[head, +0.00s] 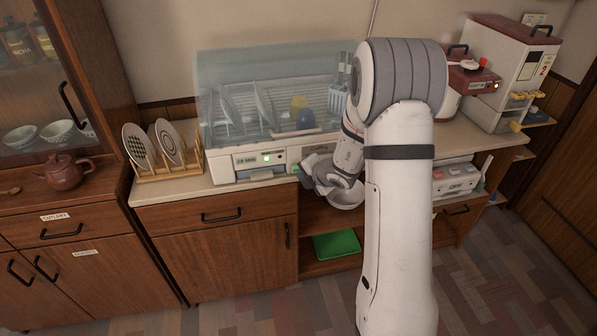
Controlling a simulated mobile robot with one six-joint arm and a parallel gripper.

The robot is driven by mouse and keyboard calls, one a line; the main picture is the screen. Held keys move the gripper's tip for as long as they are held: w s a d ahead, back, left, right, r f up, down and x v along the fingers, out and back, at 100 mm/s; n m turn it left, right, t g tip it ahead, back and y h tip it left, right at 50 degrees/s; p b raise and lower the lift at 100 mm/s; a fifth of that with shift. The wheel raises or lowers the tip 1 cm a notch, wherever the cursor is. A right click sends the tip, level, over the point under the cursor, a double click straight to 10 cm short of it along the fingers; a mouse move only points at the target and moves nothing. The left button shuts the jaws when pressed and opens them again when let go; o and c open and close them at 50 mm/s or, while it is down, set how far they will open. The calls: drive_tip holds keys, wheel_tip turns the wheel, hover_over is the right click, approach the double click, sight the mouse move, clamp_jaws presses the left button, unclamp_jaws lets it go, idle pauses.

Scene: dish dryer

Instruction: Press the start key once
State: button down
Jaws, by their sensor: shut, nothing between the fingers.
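The dish dryer (222,170) stands on the counter under a clear, bluish lid. I cannot make out which part is the start key. My gripper (309,168) is shut and empty, close in front of the dryer's front panel, right of the green light. It is small and partly hidden by my wrist, so I cannot tell whether it touches the panel.
Red and white appliances (500,70) stand right. A green tray (336,244) lies on the shelf below.

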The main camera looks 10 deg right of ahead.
drive_tip(key=s+b, duration=0.1)
drive_tip(key=s, duration=0.4)
drive_tip(key=shift+b, duration=0.4)
idle(0.7)
drive_tip(key=s+a+r+n+g+y+p, duration=0.15)
drive_tip(key=s+a+r+n, duration=0.4)
drive_tip(key=n, duration=0.65)
drive_tip(key=s+a+r+n+g+y, duration=0.2)
drive_tip(key=s+a+r+n, duration=0.2)
drive_tip(key=s+r+n, duration=0.5)
drive_tip(key=s+d+r+n+g+h, duration=0.1)
drive_tip(key=s+d+n+h, duration=0.1)
drive_tip(key=n, duration=0.6)
drive_tip(key=s+d+r+n+h+p, duration=0.1)
drive_tip(key=s+d+n+h, duration=0.2)
drive_tip(key=s+n, duration=0.4)
drive_tip(key=s+d+r+n+g+h, duration=0.1)
drive_tip(key=s+d+n, duration=0.3)
drive_tip(key=n, duration=0.6)
drive_tip(key=shift+s+r+n+g+h, duration=0.15)
drive_tip(key=shift+r+n+g+h, duration=0.2)
drive_tip(key=shift+h, duration=0.5)
